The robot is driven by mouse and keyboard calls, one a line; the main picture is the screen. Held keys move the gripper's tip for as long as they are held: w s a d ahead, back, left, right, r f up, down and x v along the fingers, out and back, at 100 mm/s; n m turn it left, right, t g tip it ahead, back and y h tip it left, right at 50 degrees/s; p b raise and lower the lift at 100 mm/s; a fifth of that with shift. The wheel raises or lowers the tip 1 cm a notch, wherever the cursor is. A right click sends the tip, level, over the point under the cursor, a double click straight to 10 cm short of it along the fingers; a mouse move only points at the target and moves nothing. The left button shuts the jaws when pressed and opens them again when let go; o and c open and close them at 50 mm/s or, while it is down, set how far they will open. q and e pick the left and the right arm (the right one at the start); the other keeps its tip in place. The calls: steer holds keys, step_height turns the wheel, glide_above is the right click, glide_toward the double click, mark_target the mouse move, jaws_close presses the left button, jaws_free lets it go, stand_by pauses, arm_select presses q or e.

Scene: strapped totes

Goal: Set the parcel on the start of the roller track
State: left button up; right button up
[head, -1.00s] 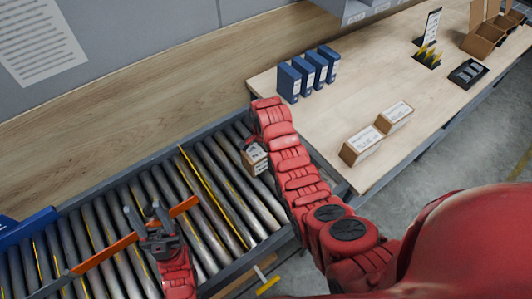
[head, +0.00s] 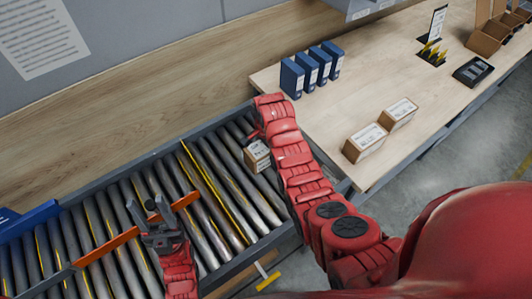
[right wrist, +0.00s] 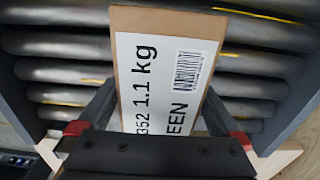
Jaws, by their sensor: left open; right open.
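The parcel (head: 257,156), a small brown carton with a white label, lies on the rollers at the right end of the roller track (head: 226,261). In the right wrist view the parcel (right wrist: 165,65) shows its label, with "1.1 kg" and a barcode, face-on. My right gripper (right wrist: 160,108) is open, one finger on each side of the parcel's near end. In the head view my right arm hides most of that gripper. My left gripper (head: 151,207) is open and empty above the rollers, beside the orange bar (head: 125,238).
The wooden table (head: 415,85) right of the track holds two cartons (head: 364,143) and several blue binders (head: 308,69). A blue piece (head: 28,222) stands at the track's left side. A yellow-handled part (head: 267,281) sticks out at the near edge.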

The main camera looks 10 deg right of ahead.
steer(key=shift+r, duration=0.35)
step_height(320, 180, up, 6)
steer(key=shift+r+p, duration=0.15)
steer(key=shift+p, duration=0.45)
step_height(320, 180, up, 4)
steer(key=p, duration=0.4)
steer(key=shift+s+r+p, duration=0.1)
steer(key=shift+r+p, duration=0.15)
steer(key=shift+p, duration=0.1)
steer(key=shift+f, duration=0.1)
